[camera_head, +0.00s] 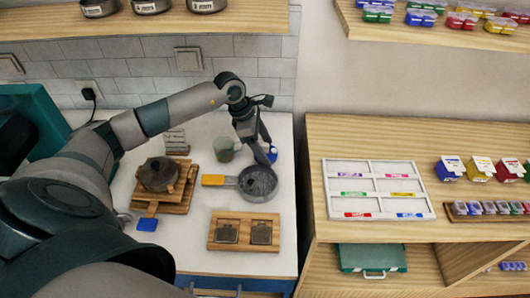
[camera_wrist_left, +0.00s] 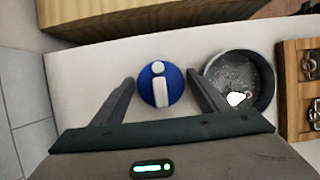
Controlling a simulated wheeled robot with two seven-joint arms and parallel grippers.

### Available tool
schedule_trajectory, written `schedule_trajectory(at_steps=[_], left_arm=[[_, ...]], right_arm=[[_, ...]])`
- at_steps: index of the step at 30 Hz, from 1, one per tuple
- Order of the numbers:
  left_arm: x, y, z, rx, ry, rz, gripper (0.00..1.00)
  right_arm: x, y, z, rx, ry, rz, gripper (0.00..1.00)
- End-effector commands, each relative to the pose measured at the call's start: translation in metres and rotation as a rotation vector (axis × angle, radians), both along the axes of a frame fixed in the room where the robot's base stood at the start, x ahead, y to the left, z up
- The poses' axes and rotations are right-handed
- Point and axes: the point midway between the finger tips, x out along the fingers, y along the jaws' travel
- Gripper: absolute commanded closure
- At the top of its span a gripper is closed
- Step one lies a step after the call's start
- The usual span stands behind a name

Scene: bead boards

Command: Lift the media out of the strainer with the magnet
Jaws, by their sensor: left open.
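The strainer (camera_head: 273,197) is a round grey pan with a yellow handle (camera_head: 213,180), on the white counter. It also shows in the left wrist view (camera_wrist_left: 270,92). Grey media (camera_wrist_left: 236,72) lies inside it, with a bright white patch. A round blue piece with a white grip, which looks like the magnet (camera_wrist_left: 160,85), stands on the counter beside the strainer; in the head view it is partly hidden behind my gripper (camera_head: 272,154). My left gripper (camera_wrist_left: 158,84) is open, its fingers on either side of the magnet, apart from it. My right gripper is not in view.
A wooden stand (camera_head: 182,198) with a dark pot (camera_head: 158,174) is left of the strainer. A greenish cup (camera_head: 224,150) stands behind it. A wooden board (camera_head: 243,245) with two dark square pieces lies in front. A wooden shelf (camera_head: 420,135) holds a white tray at right.

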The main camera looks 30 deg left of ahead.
Motion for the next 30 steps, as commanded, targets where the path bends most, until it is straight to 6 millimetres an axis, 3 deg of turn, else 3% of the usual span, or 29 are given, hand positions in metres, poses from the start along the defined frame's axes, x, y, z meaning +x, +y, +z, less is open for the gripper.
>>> schedule_trajectory(at_steps=[1,6,20,27,30], left_arm=[[0.000,0.000,0.000,0.000,0.000,0.000,0.32],[0.000,0.000,0.000,0.000,0.000,0.000,0.69],[0.001,0.000,0.009,-0.001,-0.004,-0.001,0.70],[0.001,0.000,0.040,0.001,-0.008,-0.001,0.70],[-0.006,-0.019,0.050,-0.001,-0.006,-0.007,0.70]], right_arm=[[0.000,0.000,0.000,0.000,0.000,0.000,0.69],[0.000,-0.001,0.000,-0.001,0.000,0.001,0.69],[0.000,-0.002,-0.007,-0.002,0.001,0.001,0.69],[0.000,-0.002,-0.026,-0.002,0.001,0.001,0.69],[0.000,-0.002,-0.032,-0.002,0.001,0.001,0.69]])
